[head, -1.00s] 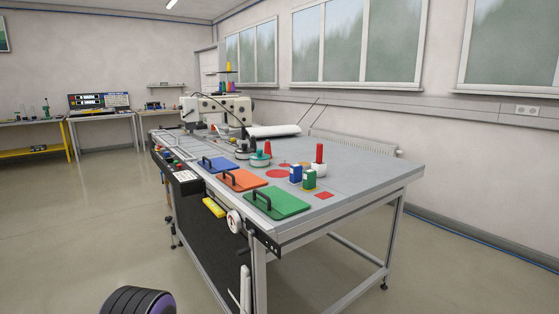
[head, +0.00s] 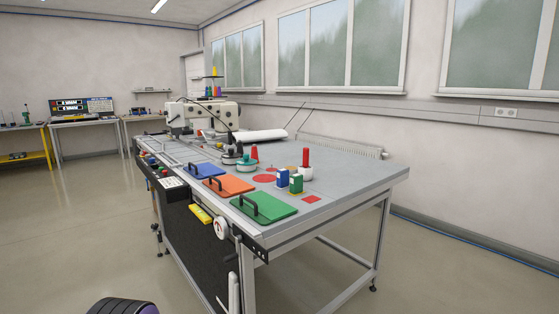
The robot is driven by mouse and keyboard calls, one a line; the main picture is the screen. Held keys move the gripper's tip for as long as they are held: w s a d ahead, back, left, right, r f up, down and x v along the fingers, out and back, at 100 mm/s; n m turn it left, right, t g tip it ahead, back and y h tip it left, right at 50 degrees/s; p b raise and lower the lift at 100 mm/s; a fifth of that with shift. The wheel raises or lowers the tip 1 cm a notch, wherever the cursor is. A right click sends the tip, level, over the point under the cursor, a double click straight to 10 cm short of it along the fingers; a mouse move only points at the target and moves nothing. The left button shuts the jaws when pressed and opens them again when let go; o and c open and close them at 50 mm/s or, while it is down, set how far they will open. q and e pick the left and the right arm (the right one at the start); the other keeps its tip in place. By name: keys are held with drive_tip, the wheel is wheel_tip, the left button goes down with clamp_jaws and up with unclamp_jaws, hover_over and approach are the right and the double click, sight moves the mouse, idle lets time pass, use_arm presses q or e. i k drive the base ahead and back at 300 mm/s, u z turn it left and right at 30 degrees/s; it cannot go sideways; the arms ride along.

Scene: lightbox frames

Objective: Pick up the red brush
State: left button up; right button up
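A red upright piece (head: 306,157) stands in a white round holder (head: 305,174) near the right side of the worktable. A smaller red upright piece (head: 254,153) shows behind or on a teal round base (head: 247,165) further left. I cannot tell from this distance which of the two is the red brush. Neither of my grippers is in view.
The grey worktable (head: 350,180) carries blue (head: 200,171), orange (head: 230,186) and green (head: 265,204) handled plates along its near edge. A white machine (head: 205,115) stands behind. Open floor (head: 70,230) lies left.

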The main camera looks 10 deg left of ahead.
sight(306, 150)
drive_tip(key=z, duration=1.5)
drive_tip(key=i, duration=3.5)
drive_tip(key=u, duration=1.95)
